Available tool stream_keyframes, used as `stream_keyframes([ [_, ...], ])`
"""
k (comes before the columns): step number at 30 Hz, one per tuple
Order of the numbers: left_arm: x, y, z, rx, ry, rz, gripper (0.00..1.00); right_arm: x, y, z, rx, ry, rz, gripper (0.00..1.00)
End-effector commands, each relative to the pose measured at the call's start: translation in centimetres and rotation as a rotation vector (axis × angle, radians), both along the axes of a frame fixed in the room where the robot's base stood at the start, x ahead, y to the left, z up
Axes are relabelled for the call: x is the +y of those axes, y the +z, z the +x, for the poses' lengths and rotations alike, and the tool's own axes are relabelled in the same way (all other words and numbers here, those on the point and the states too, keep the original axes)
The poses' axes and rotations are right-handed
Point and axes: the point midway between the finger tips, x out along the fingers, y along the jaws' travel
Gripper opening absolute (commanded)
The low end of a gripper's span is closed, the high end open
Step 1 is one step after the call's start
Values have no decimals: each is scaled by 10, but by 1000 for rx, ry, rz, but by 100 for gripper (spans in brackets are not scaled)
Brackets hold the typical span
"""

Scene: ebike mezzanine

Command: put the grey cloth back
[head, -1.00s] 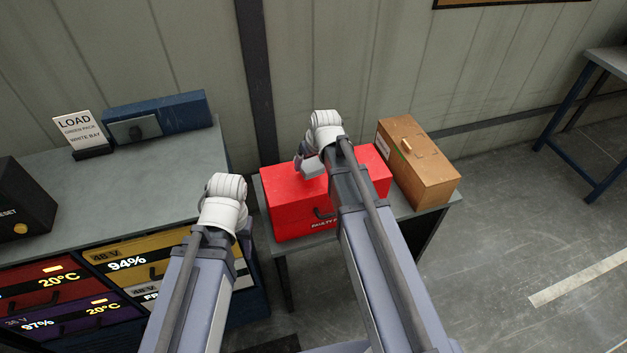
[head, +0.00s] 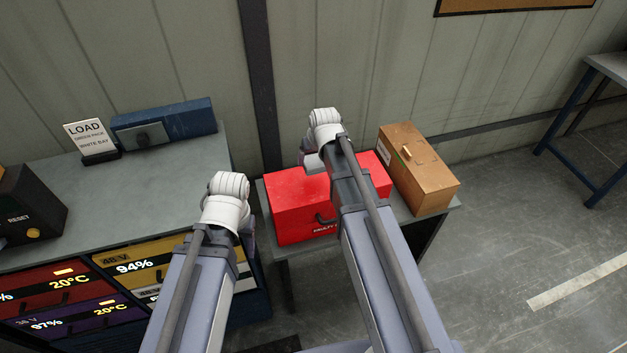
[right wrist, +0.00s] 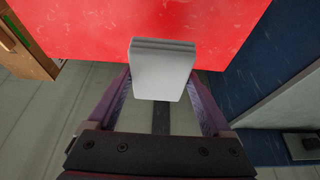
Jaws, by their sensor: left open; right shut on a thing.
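The grey cloth (right wrist: 163,72) is a folded, flat pad between the fingers of my right gripper (right wrist: 163,85) in the right wrist view. The right gripper is shut on it. In the head view a small part of the cloth (head: 314,163) shows beside the right wrist, over the red box (head: 290,205). I cannot tell whether the cloth touches the box. My left gripper (head: 248,232) is mostly hidden behind its white wrist, near the right edge of the workbench, and is open.
A wooden box (head: 425,175) with a small handle stands right of the red box on the same small table. The grey workbench (head: 120,195) at left bears a LOAD sign (head: 88,138), a blue case (head: 185,122) and a dark RESET box (head: 30,210). Battery drawers sit below.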

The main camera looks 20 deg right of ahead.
Motion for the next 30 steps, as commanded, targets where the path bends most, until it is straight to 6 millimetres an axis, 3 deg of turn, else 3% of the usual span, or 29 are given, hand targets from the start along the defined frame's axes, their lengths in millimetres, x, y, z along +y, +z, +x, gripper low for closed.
stream_keyframes([
  [1, 0, -15, 0, 0, -2, 0, 59, 0, -15, 0, 0, 0, 0, 40],
  [7, 0, -44, 0, 0, -1, 1, 59, 0, -44, 0, 0, 0, 0, 40],
  [16, 0, -50, 0, 0, 0, 1, 59, 0, -49, 0, 0, 0, 0, 40],
  [25, 0, -83, 0, 0, 1, 1, 59, 0, -83, 0, 0, 0, 0, 40],
  [30, 0, -85, 0, 0, 1, 1, 59, 0, -85, 0, 0, 0, 0, 40],
])
